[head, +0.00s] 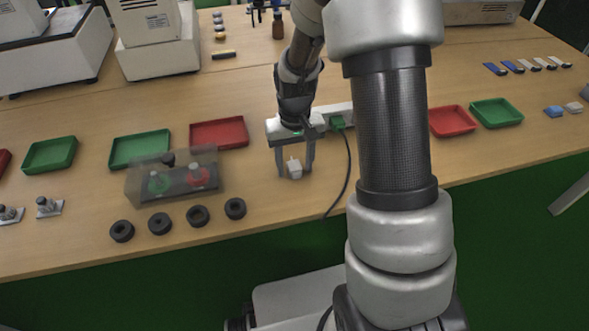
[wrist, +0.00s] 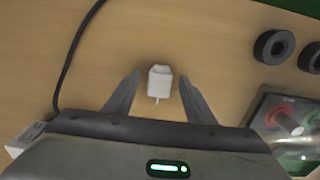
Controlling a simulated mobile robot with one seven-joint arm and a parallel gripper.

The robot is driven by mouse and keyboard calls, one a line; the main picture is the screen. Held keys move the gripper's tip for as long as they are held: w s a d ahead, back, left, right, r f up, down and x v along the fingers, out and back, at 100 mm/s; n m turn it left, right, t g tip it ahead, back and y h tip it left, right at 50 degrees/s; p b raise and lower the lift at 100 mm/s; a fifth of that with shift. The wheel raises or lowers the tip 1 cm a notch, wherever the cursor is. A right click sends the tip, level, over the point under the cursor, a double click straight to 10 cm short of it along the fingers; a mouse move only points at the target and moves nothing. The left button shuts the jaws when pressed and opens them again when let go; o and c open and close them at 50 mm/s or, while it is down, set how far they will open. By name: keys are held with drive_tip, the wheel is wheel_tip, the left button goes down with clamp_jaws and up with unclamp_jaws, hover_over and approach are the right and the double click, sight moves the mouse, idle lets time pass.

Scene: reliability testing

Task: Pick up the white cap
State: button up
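The white cap (head: 294,168) is a small white block-like piece with a thin prong, on the wooden table (head: 290,215) in the head view. In the wrist view the white cap (wrist: 160,82) lies between the tips of my two fingers, with bare gaps on both sides. My gripper (head: 295,172) points down over it, fingers spread to its left and right. In the wrist view my gripper (wrist: 160,88) is open and holds nothing. I cannot tell the exact height of the fingertips above the table.
A black cable (head: 348,175) runs right of my gripper from a green plug (head: 337,122) on a white power strip. A clear box with red and green buttons (head: 172,178) stands left. Several black rings (head: 198,215) lie front left. Red tray (head: 219,133) and green tray (head: 140,149) sit behind.

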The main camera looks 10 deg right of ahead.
sight(295, 166)
drive_tip(key=c, duration=1.1)
drive_tip(key=shift+r, duration=0.15)
wheel_tip(295, 166, up, 10)
drive_tip(key=shift+f+p, duration=0.1)
drive_tip(key=shift+p, duration=1.15)
